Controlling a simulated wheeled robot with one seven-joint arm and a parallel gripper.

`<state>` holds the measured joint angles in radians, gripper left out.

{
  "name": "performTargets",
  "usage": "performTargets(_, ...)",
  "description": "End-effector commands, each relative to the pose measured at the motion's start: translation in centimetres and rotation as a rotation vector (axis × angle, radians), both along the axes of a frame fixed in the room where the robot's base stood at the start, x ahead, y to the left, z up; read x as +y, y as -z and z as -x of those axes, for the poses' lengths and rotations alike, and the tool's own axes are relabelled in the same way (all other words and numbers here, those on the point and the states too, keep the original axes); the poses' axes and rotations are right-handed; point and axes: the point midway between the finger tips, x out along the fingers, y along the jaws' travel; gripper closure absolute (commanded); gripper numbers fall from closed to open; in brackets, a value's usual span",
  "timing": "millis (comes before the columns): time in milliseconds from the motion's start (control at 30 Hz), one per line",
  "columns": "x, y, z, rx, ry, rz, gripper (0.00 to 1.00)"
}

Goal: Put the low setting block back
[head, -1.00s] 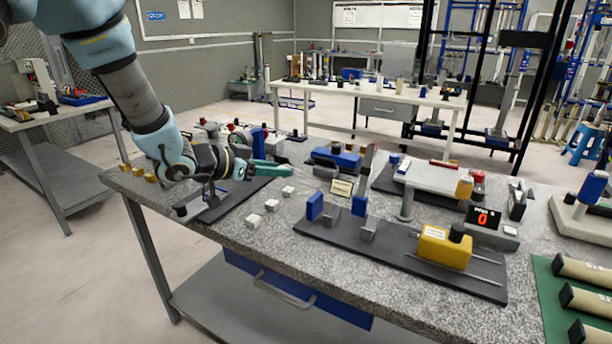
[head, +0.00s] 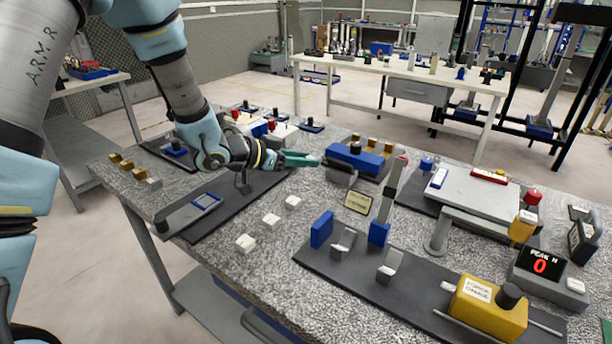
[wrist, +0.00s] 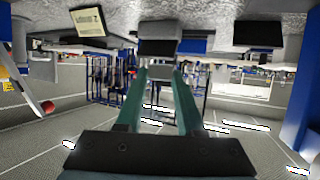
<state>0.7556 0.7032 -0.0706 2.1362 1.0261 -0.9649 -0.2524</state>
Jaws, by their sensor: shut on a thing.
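My gripper (head: 316,161) has green fingers and reaches to the right, just left of a blue block-shaped device (head: 365,160) on the grey bench. In the wrist view my gripper (wrist: 161,74) shows its two fingers close together on a small grey block (wrist: 160,72), mostly hidden between the tips. A larger grey piece (wrist: 159,30) is just beyond the tips. I cannot tell for certain which piece is the low setting block. Three small whitish blocks (head: 270,221) lie in a row on the bench in front of the gripper.
A dark mat (head: 235,205) lies below my arm. A second mat (head: 325,265) carries blue and grey uprights and a yellow box (head: 490,306). A small sign (head: 358,202) and a raised grey plate (head: 470,193) stand to the right. Bare bench surrounds the whitish blocks.

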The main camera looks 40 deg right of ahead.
Motion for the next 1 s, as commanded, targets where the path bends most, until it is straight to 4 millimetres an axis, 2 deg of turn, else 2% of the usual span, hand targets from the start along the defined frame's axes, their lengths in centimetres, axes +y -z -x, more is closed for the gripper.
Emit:
performTargets(167, 0.0, 1.3, 0.0, 0.001, 0.001, 0.001, 1.00)
performTargets(433, 0.0, 4.6, 0.0, 0.000, 0.000, 0.001, 1.00)
performTargets(1000, 0.0, 5.8, 0.0, -0.001, -0.001, 0.002, 1.00)
